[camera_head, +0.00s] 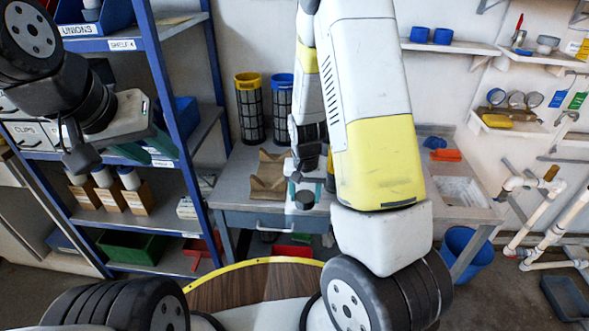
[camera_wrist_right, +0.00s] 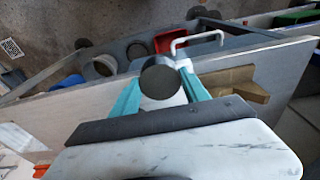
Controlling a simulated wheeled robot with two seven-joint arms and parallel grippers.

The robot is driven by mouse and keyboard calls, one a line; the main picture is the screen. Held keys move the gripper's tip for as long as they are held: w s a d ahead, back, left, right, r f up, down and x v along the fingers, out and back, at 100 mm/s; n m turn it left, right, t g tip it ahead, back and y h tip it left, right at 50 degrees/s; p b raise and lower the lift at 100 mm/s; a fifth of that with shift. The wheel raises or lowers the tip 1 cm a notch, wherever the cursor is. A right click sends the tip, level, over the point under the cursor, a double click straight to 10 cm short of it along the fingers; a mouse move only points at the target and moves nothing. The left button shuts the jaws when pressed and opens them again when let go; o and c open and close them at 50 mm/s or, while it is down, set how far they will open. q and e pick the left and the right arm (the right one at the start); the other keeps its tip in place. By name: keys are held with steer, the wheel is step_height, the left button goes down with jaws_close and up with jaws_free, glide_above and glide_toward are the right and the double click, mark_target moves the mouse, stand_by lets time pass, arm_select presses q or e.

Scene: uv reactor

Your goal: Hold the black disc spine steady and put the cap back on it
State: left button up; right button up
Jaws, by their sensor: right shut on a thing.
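My right gripper (camera_head: 303,190) is over the front edge of the grey bench, with teal fingers. In the right wrist view its fingers (camera_wrist_right: 160,95) are shut on a dark grey, round-faced piece (camera_wrist_right: 160,82), which may be the cap. The piece also shows as a dark disc in the head view (camera_head: 304,200). Two black mesh cylinders stand at the back of the bench, one yellow-topped (camera_head: 249,108) and one blue-topped (camera_head: 280,105). I cannot tell whether either is the disc spine. My left gripper (camera_head: 80,158) is at the far left before the shelves, its jaw state unclear.
A tan cradle (camera_head: 267,178) lies on the bench (camera_head: 232,175), near my right gripper. A blue shelf rack (camera_head: 165,85) stands at left. White pipes (camera_head: 545,205) stand at right.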

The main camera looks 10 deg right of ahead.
steer(key=s+a, duration=0.1)
steer(key=s, duration=0.8)
steer(key=shift+a+r, duration=0.15)
steer(key=shift+r, duration=0.3)
steer(key=shift+w, duration=0.1)
steer(key=n, duration=0.3)
glide_toward(304, 191)
steer(key=f, duration=0.2)
steer(key=w+f, duration=0.1)
steer(key=f, duration=0.2)
steer(key=shift+f, duration=0.2)
